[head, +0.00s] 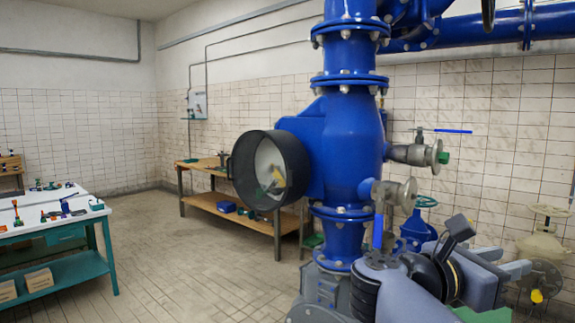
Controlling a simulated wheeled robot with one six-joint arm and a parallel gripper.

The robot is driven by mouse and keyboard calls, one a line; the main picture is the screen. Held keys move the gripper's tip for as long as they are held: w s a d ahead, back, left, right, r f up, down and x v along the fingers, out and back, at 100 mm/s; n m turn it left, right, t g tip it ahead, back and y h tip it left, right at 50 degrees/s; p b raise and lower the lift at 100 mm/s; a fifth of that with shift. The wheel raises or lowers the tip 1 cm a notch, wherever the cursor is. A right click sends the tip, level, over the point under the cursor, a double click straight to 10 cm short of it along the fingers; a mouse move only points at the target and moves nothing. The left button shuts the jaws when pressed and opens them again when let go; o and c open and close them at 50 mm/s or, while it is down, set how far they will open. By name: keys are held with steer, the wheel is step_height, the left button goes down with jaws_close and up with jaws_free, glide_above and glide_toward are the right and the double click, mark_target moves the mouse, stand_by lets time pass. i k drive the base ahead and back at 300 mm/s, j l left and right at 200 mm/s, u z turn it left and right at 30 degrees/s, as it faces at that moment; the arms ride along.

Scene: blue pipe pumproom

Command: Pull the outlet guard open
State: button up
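A short, wide black cylinder (283,163) sticks out to the left from the blue pump body (345,150). A pale round face (268,163) with yellow and dark marks fills its mouth. This looks like the outlet guard, and it appears closed. A small dark tab shows at its left rim, too small to make out. My grey arm is folded at the lower right, in front of the pump base and well apart from the guard. Nothing of mine touches the guard.
A wooden bench (200,168) stands behind the guard against the wall. A white-topped table (85,213) with tools is at the left. Two valves (425,154) stick out right of the pump. The tiled floor (180,255) left of the pump is clear.

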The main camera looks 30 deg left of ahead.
mark_target(290, 174)
steer(key=j+u, duration=0.1)
steer(key=j, duration=0.3)
steer(key=i+j+u, duration=0.1)
steer(key=j, duration=0.3)
steer(key=i+j, duration=0.15)
steer(key=j, duration=0.25)
steer(key=j+u, duration=0.15)
steer(key=j, duration=0.25)
steer(key=i+j+u, duration=0.1)
steer(key=j, duration=0.3)
steer(key=i+j+u, duration=0.1)
steer(key=j, duration=0.25)
steer(key=i+j+u, duration=0.1)
steer(key=i+j, duration=0.15)
steer(key=i, duration=0.2)
steer(key=i+j, duration=0.15)
steer(key=i, duration=0.35)
steer(key=i+j+u, duration=0.15)
steer(key=i, duration=0.3)
